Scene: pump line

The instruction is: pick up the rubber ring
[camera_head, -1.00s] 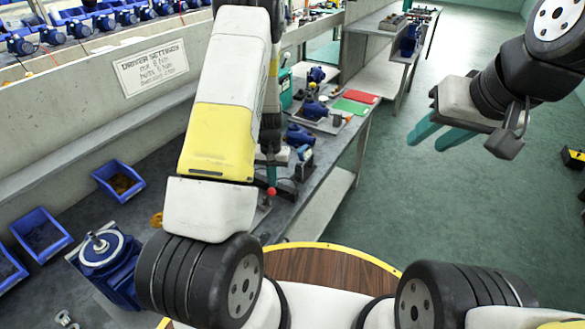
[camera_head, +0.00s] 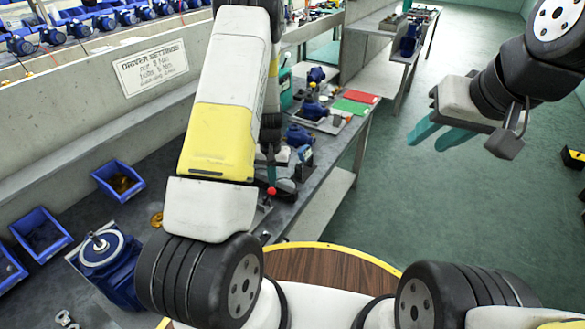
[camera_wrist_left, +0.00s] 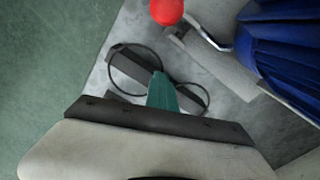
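The thin black rubber ring (camera_wrist_left: 133,46) shows in the left wrist view as one loop on each side of my left gripper (camera_wrist_left: 163,75). The gripper's teal fingers are together, and the loops meet at them, so the ring looks pinched in the middle. Behind it lie a grey surface and a dark bar. In the head view my left forearm mostly hides this gripper, and I cannot make out the ring there. My right gripper (camera_head: 440,132) is open and empty, with its teal fingers apart above the green floor.
A red ball-topped lever (camera_wrist_left: 166,11) and a blue ribbed body (camera_wrist_left: 285,50) stand close to my left gripper. The grey bench also bears a green mat (camera_head: 350,106), a red mat (camera_head: 362,96) and blue bins (camera_head: 118,181). Open floor lies at the right.

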